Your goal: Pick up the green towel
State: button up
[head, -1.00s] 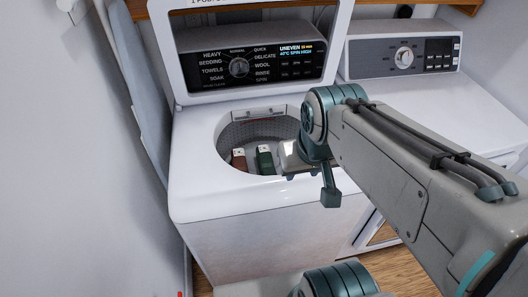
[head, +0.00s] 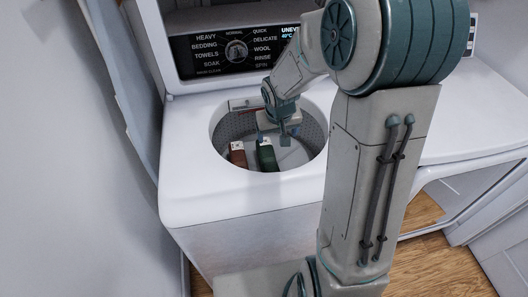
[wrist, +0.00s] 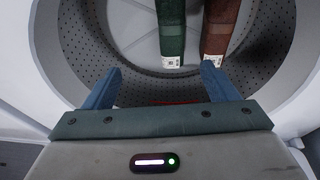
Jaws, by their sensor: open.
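The green towel (head: 266,156) is a dark green rolled bundle with a white tag, inside the washer drum. In the wrist view the green towel (wrist: 171,30) stands out ahead of my gripper, its tagged end nearest the fingers. My gripper (wrist: 160,84) is open and empty, its two blue fingers spread apart. In the head view my gripper (head: 283,138) is at the drum opening, close to the towel, and partly hides the drum's right side. I cannot tell from the head view whether it touches the towel.
A brown towel (head: 237,154) lies left of the green one in the drum; it also shows in the wrist view (wrist: 221,30). The washer's rim (head: 213,160) surrounds the opening. The raised lid (head: 157,50) stands behind. A dryer (head: 450,120) is at right.

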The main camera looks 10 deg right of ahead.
jog(key=b, duration=0.1)
send_near(268, 157)
jog(key=shift+y, duration=0.4)
jog(key=x, duration=0.8)
jog(key=shift+d, duration=0.4)
jog(key=shift+x, duration=3.05)
jog(key=shift+w, duration=0.1)
jog(key=shift+c, duration=0.3)
jog(key=shift+r, duration=0.1)
jog(key=c, duration=1.2)
